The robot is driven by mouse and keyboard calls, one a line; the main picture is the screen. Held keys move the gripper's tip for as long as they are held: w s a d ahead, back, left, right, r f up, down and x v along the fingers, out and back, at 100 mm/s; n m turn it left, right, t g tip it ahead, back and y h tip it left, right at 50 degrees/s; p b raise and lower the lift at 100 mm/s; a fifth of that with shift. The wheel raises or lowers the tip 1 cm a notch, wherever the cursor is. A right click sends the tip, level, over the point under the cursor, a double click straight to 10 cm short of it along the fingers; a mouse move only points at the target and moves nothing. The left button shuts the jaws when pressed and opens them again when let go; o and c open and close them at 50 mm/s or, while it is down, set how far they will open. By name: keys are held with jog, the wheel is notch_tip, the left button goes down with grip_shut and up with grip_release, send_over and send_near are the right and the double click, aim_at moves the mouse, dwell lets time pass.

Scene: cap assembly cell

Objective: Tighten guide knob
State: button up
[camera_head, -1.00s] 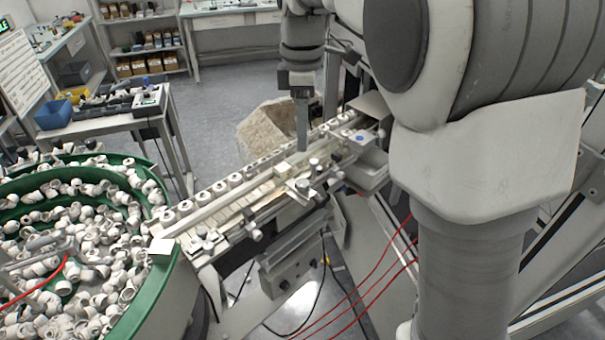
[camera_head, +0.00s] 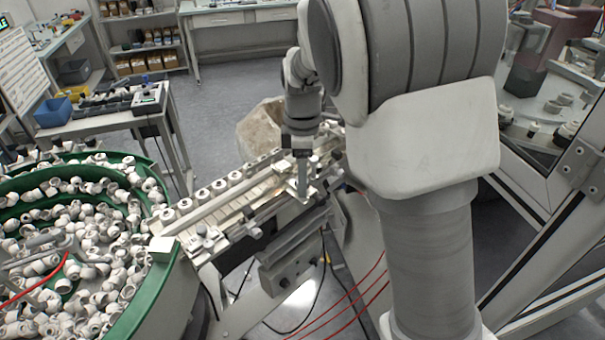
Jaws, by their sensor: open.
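The guide rail (camera_head: 236,214) runs diagonally along the feed track, with small knobs and clamps on its near side. One pale knob (camera_head: 256,233) shows clearly near the middle of the rail. Another knob and clamp (camera_head: 202,231) sits at the lower left end. My gripper (camera_head: 302,192) points down over the right part of the rail, at a metal clamp with a knob. The gripper is open. Its fingers look narrow from here and hide part of that clamp. I cannot tell whether they touch the knob.
White caps (camera_head: 220,186) stand in a row along the track. A green bowl feeder (camera_head: 165,292) full of white fittings stands at left. My arm hides the track's right end.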

grip_shut()
jog(key=shift+m, duration=0.3)
jog(key=m, duration=0.5)
jog(key=m+p, duration=0.1)
jog(key=m, duration=0.5)
jog(key=shift+r+m, duration=0.1)
jog(key=shift+m, duration=0.3)
jog(key=m, duration=0.6)
jog(key=shift+p, duration=0.3)
jog(key=m+p, duration=0.1)
jog(key=m, duration=0.5)
jog(key=shift+m, duration=0.3)
